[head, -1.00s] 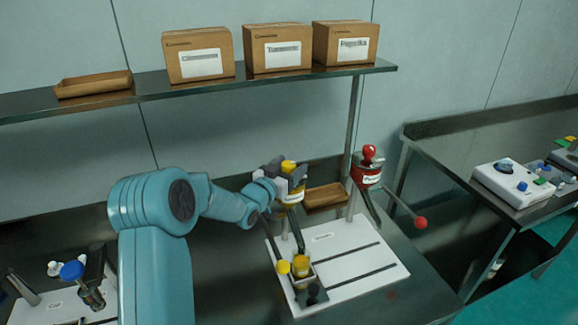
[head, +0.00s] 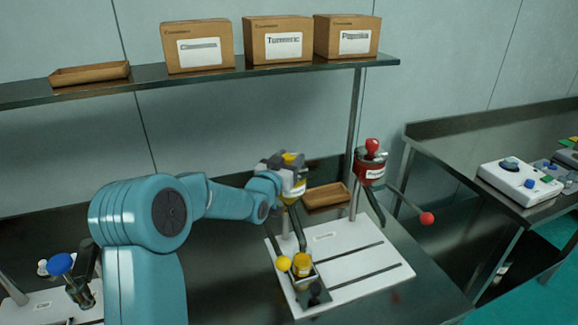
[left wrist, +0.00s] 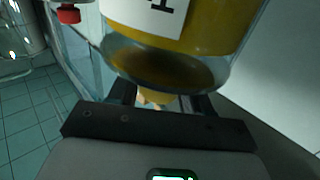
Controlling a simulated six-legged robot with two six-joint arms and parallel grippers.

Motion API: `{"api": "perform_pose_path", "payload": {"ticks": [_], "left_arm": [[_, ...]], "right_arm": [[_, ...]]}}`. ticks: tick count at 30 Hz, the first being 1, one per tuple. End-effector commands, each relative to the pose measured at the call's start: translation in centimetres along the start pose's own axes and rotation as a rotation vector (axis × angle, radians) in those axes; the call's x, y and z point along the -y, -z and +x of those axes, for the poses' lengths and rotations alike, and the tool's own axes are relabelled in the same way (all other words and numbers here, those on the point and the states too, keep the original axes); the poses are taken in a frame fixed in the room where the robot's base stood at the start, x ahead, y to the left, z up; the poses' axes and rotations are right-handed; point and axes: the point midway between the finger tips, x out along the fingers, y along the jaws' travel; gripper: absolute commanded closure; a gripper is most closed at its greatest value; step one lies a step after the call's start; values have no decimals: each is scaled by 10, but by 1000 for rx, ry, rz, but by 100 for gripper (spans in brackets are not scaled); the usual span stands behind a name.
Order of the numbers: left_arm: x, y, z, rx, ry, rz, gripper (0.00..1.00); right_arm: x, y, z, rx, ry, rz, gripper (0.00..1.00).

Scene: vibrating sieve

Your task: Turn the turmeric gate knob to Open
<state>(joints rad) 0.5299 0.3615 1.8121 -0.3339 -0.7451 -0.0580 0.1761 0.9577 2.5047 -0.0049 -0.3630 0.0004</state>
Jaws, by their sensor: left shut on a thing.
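The turmeric gate knob (head: 290,158) is yellow and sits on top of the yellow-banded turmeric dispenser (head: 293,188), above the white sieve base. My left gripper (head: 283,168) reaches it from the left and is shut on the knob, partly covering it. In the left wrist view a vessel with yellow contents and a white label (left wrist: 150,12) fills the top. A yellow piece (left wrist: 156,100) shows between the gripper's fingers below it. The knob's pointer and any Open mark cannot be read. My right gripper is not in view.
A red-knobbed paprika dispenser (head: 370,168) stands to the right, with a red-balled lever (head: 427,218). The white base (head: 350,262) carries a yellow jar (head: 302,263) and a yellow ball (head: 283,263). A wooden tray (head: 327,195) lies behind. Labelled boxes stand on the shelf (head: 200,78).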

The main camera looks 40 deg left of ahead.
Motion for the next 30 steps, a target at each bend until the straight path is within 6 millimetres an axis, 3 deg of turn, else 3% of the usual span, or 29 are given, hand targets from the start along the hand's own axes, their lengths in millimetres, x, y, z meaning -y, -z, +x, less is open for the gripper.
{"api": "perform_pose_path", "payload": {"ticks": [5,6,7,19,23,30], "left_arm": [[0,1,0,0,0,0,82],[0,1,0,0,0,0,42],[0,1,0,1,0,0,32],[1,-1,-8,1,0,0,32],[1,-3,-33,1,1,1,32],[1,-3,-98,-1,2,2,32]], "right_arm": [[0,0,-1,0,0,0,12],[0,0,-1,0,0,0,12],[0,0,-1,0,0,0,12],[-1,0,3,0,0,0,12],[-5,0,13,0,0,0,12],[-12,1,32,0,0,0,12]]}}
